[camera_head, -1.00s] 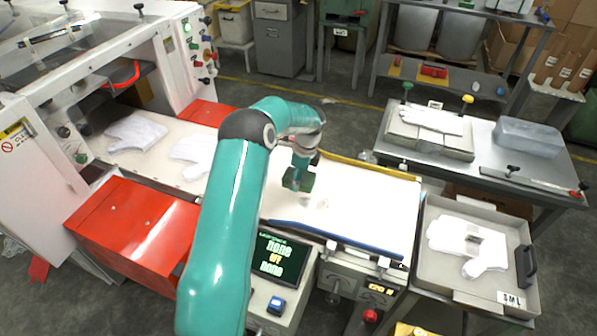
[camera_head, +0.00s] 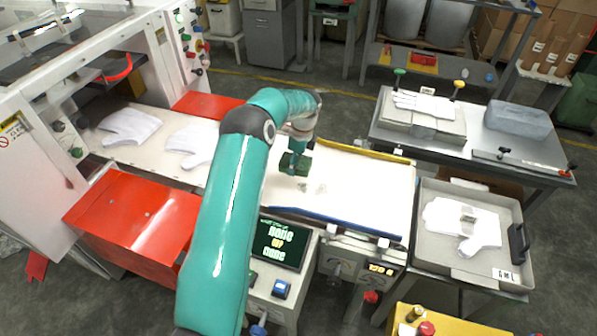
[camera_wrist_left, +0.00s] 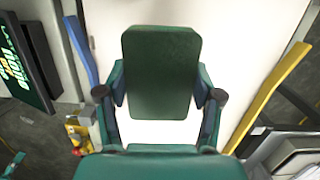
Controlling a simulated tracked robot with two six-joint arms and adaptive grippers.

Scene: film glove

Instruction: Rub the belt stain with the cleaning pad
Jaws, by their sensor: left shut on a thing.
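My left gripper (camera_head: 296,156) reaches over the white belt (camera_head: 370,195) and is shut on the green cleaning pad (camera_head: 293,167). The pad also fills the middle of the left wrist view (camera_wrist_left: 161,72), between both fingers. It is over the belt, at or near its surface; I cannot tell whether it touches. A faint greyish stain (camera_head: 319,188) shows on the belt just right of and in front of the pad. Part of the belt is hidden behind my left arm. My right gripper is in neither view.
White gloves (camera_head: 128,126) lie on the belt at the left. A red guard (camera_head: 135,222) and a screen (camera_head: 283,244) stand in front. A grey tray (camera_head: 430,262) with a glove is at the right. Blue (camera_head: 340,228) and yellow (camera_head: 365,152) rails edge the belt.

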